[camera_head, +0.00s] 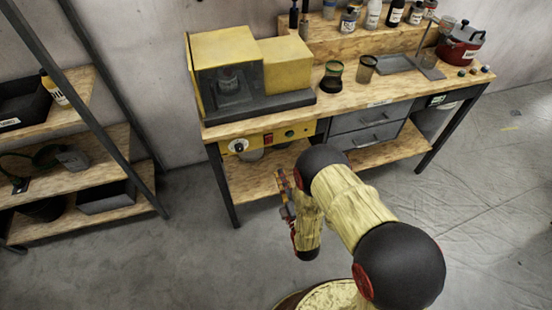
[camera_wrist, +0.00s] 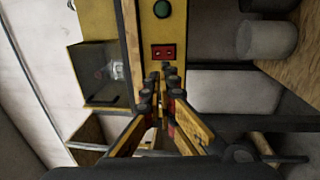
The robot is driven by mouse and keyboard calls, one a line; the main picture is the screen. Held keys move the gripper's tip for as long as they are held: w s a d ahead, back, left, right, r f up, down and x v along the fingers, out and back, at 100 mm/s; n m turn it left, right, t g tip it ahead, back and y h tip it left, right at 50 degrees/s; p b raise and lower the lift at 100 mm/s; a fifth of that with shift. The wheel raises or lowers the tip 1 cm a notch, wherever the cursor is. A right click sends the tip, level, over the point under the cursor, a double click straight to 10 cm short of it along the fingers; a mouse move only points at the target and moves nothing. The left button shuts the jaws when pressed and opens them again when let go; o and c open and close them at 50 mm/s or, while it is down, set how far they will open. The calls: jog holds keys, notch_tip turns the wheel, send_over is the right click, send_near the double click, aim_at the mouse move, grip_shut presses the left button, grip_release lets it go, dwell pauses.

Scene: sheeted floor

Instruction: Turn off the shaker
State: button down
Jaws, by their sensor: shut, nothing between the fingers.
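The shaker (camera_head: 215,50) is a yellow machine with a dark glass front, standing on the left end of the wooden workbench. Its yellow control panel (camera_head: 255,143) sits below the bench top, with a dark knob (camera_head: 239,146), a red switch (camera_head: 268,139) and a green button (camera_head: 290,134). In the wrist view, turned sideways, the red switch (camera_wrist: 163,52) lies just beyond the tips of my gripper (camera_wrist: 163,78), and the green button (camera_wrist: 162,9) is at the top edge. My gripper is shut and empty. It hides the knob there. I cannot tell whether the fingertips touch the panel.
The workbench (camera_head: 345,98) carries cups (camera_head: 332,75), a stand (camera_head: 430,68), a red pot (camera_head: 461,45) and several bottles at the back. Grey drawers (camera_head: 368,131) hang beside the panel. A shelf rack (camera_head: 105,140) stands left. The floor between is clear.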

aim_at(269, 139)
jog(key=b+x, duration=0.2)
jog(key=x, duration=1.1)
jog(key=shift+b, duration=0.35)
jog(key=shift+w, duration=0.2)
jog(key=shift+w+a+r, duration=0.15)
jog(key=shift+w+r, duration=0.15)
jog(key=shift+w, duration=0.05)
jog(key=shift+b, duration=0.35)
